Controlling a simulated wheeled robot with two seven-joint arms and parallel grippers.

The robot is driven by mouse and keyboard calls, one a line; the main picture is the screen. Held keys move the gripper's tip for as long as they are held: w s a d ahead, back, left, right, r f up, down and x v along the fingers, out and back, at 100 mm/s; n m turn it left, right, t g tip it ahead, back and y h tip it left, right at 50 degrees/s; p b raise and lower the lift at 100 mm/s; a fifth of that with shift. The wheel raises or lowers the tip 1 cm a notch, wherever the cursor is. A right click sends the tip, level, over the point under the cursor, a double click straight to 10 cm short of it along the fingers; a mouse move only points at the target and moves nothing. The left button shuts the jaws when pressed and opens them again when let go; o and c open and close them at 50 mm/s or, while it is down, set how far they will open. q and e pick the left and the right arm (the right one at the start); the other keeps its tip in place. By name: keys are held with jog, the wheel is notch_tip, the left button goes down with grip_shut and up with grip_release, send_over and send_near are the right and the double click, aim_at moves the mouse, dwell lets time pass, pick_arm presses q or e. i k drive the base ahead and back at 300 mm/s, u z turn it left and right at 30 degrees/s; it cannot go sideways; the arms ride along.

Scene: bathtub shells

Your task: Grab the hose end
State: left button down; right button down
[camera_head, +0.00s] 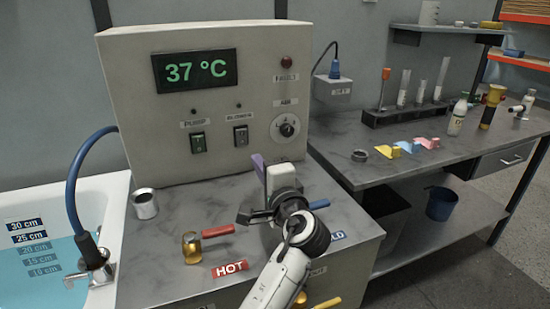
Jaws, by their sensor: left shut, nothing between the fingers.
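A blue hose (74,182) comes out of the left side of the grey control box, arches over and drops into the tub corner. Its dark lower end (89,246) meets a metal fitting (96,262) on the tub rim; I cannot tell whether it is fixed there or only resting. My left gripper (256,213) is shut and empty above the counter, in front of the control box, well to the right of the hose end. My right gripper is not in view.
The bathtub (112,205) holds blue water, with depth labels on its wall. A metal cup (145,203) and a brass valve with a red handle (204,231) stand between gripper and hose. The control box (205,95) reads 37 °C. A side bench (385,150) holds tubes and bottles.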

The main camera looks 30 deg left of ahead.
aim_at(84, 239)
jog(key=k, duration=2)
